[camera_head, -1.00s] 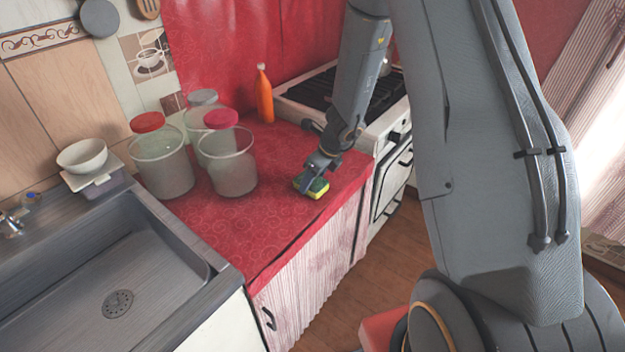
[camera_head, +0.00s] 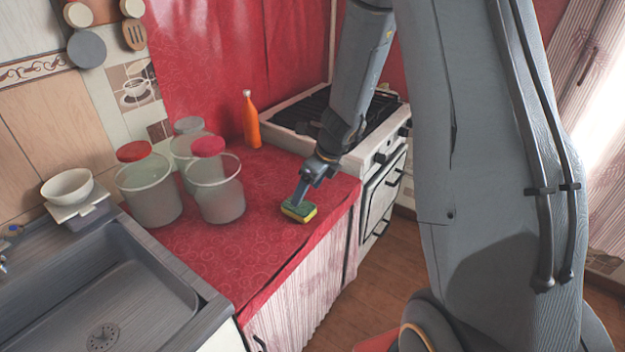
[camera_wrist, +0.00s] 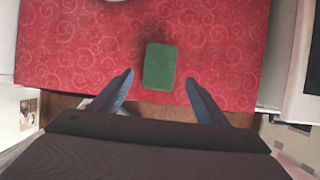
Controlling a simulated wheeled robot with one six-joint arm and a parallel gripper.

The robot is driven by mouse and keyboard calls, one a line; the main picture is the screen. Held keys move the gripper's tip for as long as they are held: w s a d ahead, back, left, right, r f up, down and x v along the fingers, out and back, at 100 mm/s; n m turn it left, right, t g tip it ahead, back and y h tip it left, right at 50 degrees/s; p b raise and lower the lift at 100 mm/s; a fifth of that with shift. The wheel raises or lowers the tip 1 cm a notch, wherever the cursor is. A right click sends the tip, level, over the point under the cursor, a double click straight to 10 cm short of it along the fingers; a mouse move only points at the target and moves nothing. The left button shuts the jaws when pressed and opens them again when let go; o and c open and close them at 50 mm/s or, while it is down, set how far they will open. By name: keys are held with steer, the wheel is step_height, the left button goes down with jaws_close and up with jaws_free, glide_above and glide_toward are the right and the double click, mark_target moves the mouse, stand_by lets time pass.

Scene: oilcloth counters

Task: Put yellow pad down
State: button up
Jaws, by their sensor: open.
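The yellow pad (camera_head: 299,211) is a small sponge with a green top, lying on the red oilcloth counter (camera_head: 255,245) near its front edge. In the wrist view the pad's green top (camera_wrist: 159,66) shows beyond and between my two fingers, with a gap on each side. My gripper (camera_head: 301,196) is just above the pad in the head view. In the wrist view my gripper (camera_wrist: 158,88) is open, its fingers spread wider than the pad and holding nothing.
Several clear jars with red and grey lids (camera_head: 150,190) stand left of the pad. An orange bottle (camera_head: 251,122) stands at the back beside the white stove (camera_head: 365,150). A grey sink (camera_head: 120,290) is at the left. Oilcloth around the pad is clear.

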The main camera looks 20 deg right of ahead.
steer(key=s+a+r+n+g+h, duration=0.1)
steer(key=s+r+n, duration=0.4)
steer(key=s+n, duration=0.6)
steer(key=s+a+r+n+g+h, duration=0.1)
steer(key=s+r+n, duration=0.4)
steer(key=s+n, duration=0.6)
steer(key=n, duration=0.6)
steer(key=shift+a+r+n+h, duration=0.15)
steer(key=shift+r+n+h, duration=0.15)
steer(key=shift+n+h, duration=0.1)
steer(key=shift+o, duration=0.6)
